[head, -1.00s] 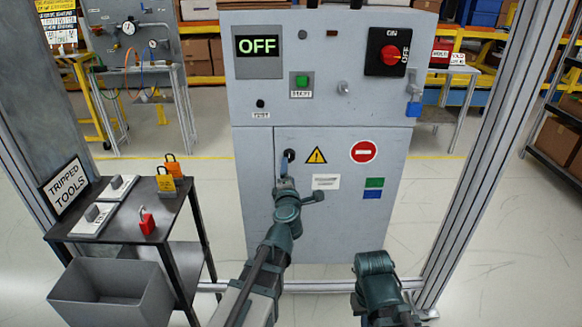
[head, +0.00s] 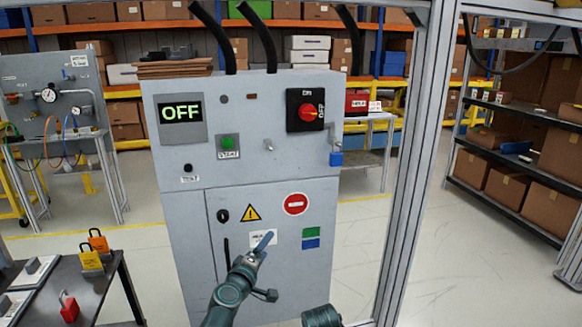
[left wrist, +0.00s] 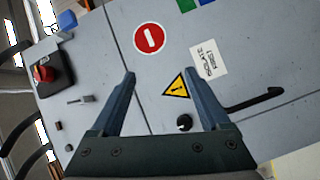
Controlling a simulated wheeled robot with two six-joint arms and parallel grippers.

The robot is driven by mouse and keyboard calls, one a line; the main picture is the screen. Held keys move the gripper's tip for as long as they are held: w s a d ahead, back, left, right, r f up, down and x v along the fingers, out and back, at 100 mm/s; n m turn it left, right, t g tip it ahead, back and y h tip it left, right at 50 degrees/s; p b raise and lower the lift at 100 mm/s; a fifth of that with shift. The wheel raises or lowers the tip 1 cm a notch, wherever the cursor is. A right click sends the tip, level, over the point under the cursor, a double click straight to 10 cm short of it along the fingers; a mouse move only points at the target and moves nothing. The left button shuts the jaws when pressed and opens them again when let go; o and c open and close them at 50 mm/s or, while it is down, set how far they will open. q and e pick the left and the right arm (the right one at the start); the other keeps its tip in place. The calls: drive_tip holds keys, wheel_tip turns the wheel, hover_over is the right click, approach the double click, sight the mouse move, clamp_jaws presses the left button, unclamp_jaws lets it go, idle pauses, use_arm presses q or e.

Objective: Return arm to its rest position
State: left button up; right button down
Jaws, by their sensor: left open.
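My left gripper (head: 262,243) is in front of the lower door of the grey cabinet (head: 270,165), beside the white label and right of the black door handle (head: 227,257). In the left wrist view my left gripper (left wrist: 168,85) has its two blue fingers spread wide with nothing between them. The cabinet's warning triangle, no-entry sign, round lock and handle show beyond the fingers. The cabinet screen (head: 181,113) reads OFF. The red rotary switch (head: 309,113) sits at its upper right. Part of my right arm shows at the bottom edge; its gripper is out of view.
A dark table (head: 95,292) at lower left holds orange, yellow and red padlocks. A metal frame post (head: 412,160) stands right of the cabinet. A shelf with cardboard boxes (head: 515,185) is at the far right. The floor between post and shelf is clear.

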use_arm(q)
drive_tip(key=s+d+f+m+g+h, duration=0.2)
drive_tip(key=s+d+f+m+g, duration=0.25)
drive_tip(key=f+m, duration=0.25)
drive_tip(key=s+a+f+m+g+y, duration=0.55)
drive_tip(key=s+a+f+g, duration=0.5)
drive_tip(key=s+f, duration=0.35)
drive_tip(key=s+d+r+m+p, duration=0.1)
drive_tip(key=s+d+r+p, duration=0.1)
drive_tip(key=r+p, duration=0.5)
drive_tip(key=s+d+r+m+g+y+p, duration=0.1)
drive_tip(key=s+d+r+p, duration=0.1)
drive_tip(key=d+r+p, duration=0.3)
drive_tip(key=s+d+r+m+y+p, duration=0.1)
drive_tip(key=s+d+r+p, duration=0.2)
drive_tip(key=r+p, duration=0.6)
drive_tip(key=shift+d+r+g, duration=0.3)
drive_tip(key=shift+d+r, duration=0.1)
drive_tip(key=shift+r, duration=0.3)
